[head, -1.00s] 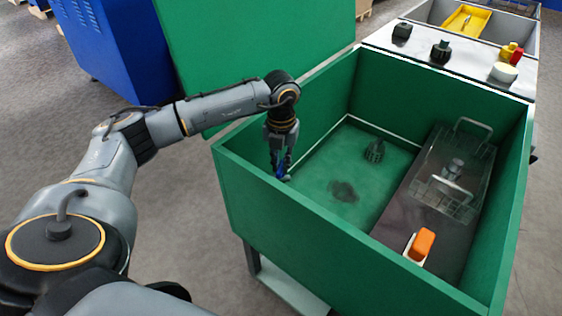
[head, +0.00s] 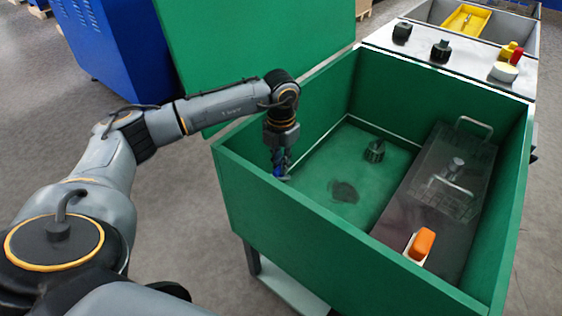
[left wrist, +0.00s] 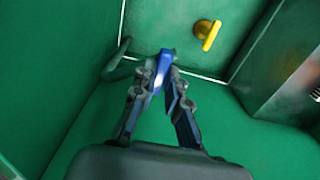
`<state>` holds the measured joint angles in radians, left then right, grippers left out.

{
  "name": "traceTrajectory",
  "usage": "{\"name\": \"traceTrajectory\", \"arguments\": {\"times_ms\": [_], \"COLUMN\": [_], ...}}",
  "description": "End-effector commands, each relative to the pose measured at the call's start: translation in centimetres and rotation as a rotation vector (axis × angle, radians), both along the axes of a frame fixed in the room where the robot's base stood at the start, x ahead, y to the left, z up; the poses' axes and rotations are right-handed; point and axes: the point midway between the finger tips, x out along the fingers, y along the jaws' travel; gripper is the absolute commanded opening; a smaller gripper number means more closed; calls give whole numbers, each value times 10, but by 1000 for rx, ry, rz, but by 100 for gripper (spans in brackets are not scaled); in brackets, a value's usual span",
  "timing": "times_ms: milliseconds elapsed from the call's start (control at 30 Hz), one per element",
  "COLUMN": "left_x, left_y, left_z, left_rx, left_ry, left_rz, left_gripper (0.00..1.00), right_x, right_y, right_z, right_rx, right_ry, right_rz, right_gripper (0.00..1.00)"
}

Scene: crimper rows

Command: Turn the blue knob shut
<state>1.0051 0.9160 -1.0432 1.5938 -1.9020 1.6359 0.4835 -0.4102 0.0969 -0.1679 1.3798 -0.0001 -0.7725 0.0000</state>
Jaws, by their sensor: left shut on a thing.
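The blue knob (left wrist: 160,72) is a small blue handle at the inner left side of the green box, and it shows between the fingers in the left wrist view. In the head view only a bit of blue shows at my fingertips. My left gripper (head: 281,172) reaches down into the box near its left wall. In the left wrist view my left gripper (left wrist: 163,88) is shut on the blue knob. My fingers hide part of the knob in the head view. My right gripper is not in view.
A yellow knob (left wrist: 208,34) sits beyond the blue one. The green box (head: 330,225) has high walls around my gripper.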

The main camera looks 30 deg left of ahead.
Motion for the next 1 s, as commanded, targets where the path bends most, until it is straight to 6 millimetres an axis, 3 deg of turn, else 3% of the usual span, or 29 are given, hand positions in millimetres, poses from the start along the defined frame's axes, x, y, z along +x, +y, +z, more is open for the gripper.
{"name": "traceTrajectory", "arguments": {"times_ms": [200, 233, 333, 733, 1000], "left_x": [0, 0, 0, 1, 1], "left_y": [0, 0, 0, 0, 0], "left_z": [1, 1, 1, 7, 57], "left_rx": [1, 1, 1, 1, 0], "left_ry": [-1, -1, -1, -2, -6], "left_rz": [-2, -2, -1, 0, -1], "left_gripper": [0, 15, 35, 36, 36], "right_x": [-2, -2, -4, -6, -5], "right_y": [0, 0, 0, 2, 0], "right_z": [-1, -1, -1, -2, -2], "right_rx": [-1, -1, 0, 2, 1], "right_ry": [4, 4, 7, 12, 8], "right_rz": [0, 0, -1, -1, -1], "right_gripper": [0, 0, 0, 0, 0]}}
